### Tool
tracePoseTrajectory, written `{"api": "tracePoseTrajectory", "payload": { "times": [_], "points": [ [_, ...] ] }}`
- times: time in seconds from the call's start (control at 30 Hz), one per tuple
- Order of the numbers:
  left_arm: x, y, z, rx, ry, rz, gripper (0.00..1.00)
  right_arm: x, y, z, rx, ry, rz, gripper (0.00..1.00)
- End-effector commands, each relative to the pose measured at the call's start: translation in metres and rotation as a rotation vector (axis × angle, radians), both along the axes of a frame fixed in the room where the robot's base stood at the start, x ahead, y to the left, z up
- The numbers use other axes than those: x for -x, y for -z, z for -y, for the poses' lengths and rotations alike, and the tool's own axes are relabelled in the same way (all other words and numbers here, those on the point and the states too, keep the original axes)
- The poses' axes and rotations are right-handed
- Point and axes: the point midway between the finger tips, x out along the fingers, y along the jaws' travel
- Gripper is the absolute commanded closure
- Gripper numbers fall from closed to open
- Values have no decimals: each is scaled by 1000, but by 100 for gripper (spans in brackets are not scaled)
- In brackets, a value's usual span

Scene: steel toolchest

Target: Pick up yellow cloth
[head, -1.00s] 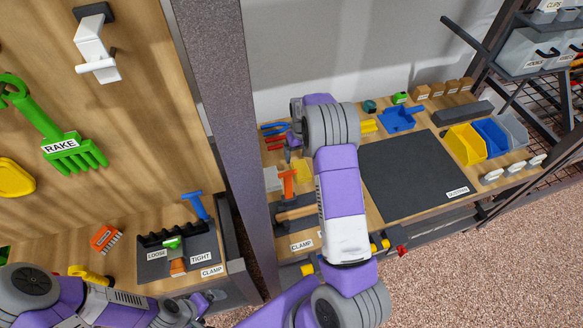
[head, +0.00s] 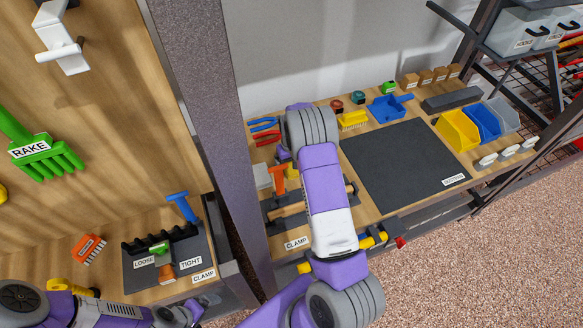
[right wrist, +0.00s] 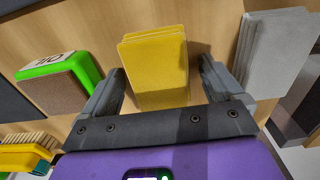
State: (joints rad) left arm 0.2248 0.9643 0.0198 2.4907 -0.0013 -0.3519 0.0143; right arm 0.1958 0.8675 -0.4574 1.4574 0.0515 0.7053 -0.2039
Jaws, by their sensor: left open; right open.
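The yellow cloth (right wrist: 155,60) is a flat folded stack lying on the wooden bench, seen in the right wrist view. My right gripper (right wrist: 163,72) is open, with one finger on each side of the cloth's near part; whether the fingers touch it I cannot tell. My left gripper (head: 198,306) is open and empty at the bottom left, near the front of the other bench bay.
A grey cloth (right wrist: 270,50) lies right of the yellow one. A green-edged block (right wrist: 60,78) and a yellow brush (right wrist: 25,152) lie left. An orange-handled clamp (head: 278,180) stands close by. A steel post (head: 207,110) separates the bays. The dark mat (head: 405,165) is bare.

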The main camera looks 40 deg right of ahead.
Motion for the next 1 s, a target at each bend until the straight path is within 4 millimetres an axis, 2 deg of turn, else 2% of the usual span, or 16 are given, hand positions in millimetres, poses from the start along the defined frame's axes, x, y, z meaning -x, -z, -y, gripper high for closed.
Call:
{"api": "tracePoseTrajectory", "payload": {
  "times": [0.13,0.4,0.5,0.77,0.87,1.0],
  "points": [
    [0,-1,0,0,0,0,1,0,-1,0,0,0,1,8],
    [0,-1,0,0,0,0,1,0,-1,0,0,0,1,49],
    [0,-1,0,0,0,0,1,0,-1,0,0,0,1,62],
    [0,-2,0,0,0,0,1,-1,-6,0,1,0,2,62],
    [0,-5,0,0,0,0,1,-1,-18,0,1,-1,4,62],
    [0,-12,0,0,0,0,1,-1,-48,0,2,0,5,62]
  ]
}}
